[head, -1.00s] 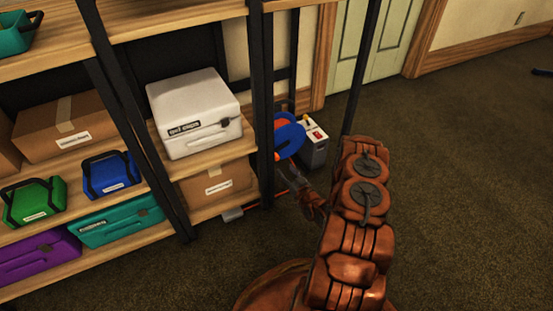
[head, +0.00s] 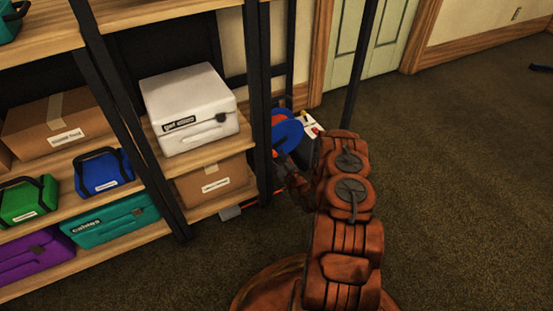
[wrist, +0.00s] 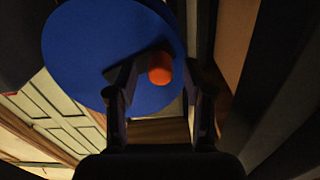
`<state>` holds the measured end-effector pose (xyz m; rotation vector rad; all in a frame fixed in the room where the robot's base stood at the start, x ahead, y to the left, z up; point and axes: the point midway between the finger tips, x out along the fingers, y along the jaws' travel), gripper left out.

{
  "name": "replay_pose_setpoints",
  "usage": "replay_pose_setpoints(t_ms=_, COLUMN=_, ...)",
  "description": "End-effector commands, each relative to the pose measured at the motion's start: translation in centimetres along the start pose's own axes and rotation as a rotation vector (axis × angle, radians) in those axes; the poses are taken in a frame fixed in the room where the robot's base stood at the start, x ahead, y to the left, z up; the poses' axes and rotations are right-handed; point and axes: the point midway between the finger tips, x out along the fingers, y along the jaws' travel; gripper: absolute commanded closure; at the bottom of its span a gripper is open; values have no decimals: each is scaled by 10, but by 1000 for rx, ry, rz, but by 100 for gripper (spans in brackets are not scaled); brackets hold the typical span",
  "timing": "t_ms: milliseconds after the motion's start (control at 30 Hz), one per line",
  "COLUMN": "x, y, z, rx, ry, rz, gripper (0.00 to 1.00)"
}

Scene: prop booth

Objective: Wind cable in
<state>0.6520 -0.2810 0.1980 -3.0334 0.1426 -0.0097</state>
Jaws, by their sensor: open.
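The cable reel shows as a blue disc (head: 287,133) low beside the shelf's right post, partly behind my arm. It fills the upper left of the wrist view as a large blue disc (wrist: 105,50). An orange knob (wrist: 160,75) is at its right part. My gripper (wrist: 163,90) is open, its two dark fingers on either side of the knob, with gaps visible; I cannot tell if either touches it. A short bit of orange cable (head: 278,190) shows near the floor; most of it is hidden.
The wooden shelf holds a white case (head: 187,108), cardboard boxes (head: 58,127) and coloured cases (head: 110,217). A dark post (head: 258,100) stands close left of the reel, another post (head: 362,70) to its right. A pale unit (head: 311,126) is beside the reel.

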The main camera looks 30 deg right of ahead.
Motion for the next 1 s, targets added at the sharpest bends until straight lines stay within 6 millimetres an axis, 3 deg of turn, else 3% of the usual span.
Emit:
replay_pose_setpoints(t_ms=267, x=1, y=0, z=0, rx=1, ry=-1, rz=1, gripper=48)
replay_pose_setpoints(t_ms=767, x=1, y=0, z=0, rx=1, ry=-1, rz=1, gripper=100)
replay_pose_setpoints(t_ms=1000, x=1, y=0, z=0, rx=1, ry=-2, rz=1, gripper=100)
